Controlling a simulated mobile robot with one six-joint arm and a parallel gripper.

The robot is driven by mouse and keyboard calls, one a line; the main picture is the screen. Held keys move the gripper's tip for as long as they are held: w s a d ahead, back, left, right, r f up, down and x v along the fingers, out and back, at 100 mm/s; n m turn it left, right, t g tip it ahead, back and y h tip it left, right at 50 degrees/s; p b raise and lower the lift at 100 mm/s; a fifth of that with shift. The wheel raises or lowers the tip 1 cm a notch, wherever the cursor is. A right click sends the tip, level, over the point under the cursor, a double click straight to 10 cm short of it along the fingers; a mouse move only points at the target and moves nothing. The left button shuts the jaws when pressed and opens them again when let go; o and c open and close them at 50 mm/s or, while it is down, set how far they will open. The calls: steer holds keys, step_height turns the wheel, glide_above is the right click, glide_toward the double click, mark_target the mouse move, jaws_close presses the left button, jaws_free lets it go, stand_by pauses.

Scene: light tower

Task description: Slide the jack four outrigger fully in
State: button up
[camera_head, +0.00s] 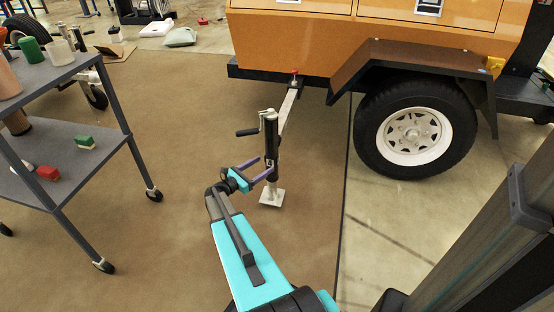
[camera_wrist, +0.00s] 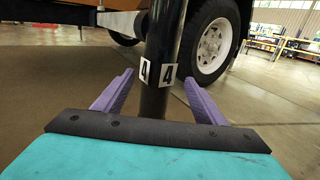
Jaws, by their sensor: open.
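The jack four (camera_head: 272,140) is a black upright tube with a crank handle at its top and a pale square foot (camera_head: 271,197) on or close to the floor. Its outrigger (camera_head: 289,105) is a light metal bar running from the jack back to the orange trailer (camera_head: 380,32). In the wrist view the jack tube (camera_wrist: 160,98) carries labels with the number 4. My gripper (camera_head: 257,168) is open, its purple fingers on either side of the tube. The fingers (camera_wrist: 157,90) also show in the wrist view, with a gap to the tube on both sides.
A grey wheeled cart (camera_head: 75,138) with bottles and blocks stands at the left. The trailer wheel (camera_head: 415,130) and its fender are right of the jack. A red-topped pin (camera_head: 294,73) stands at the outrigger's trailer end. Brown floor between cart and jack is clear.

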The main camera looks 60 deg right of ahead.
steer(key=b+x, duration=0.3)
steer(key=x, duration=0.7)
steer(key=shift+d, duration=0.25)
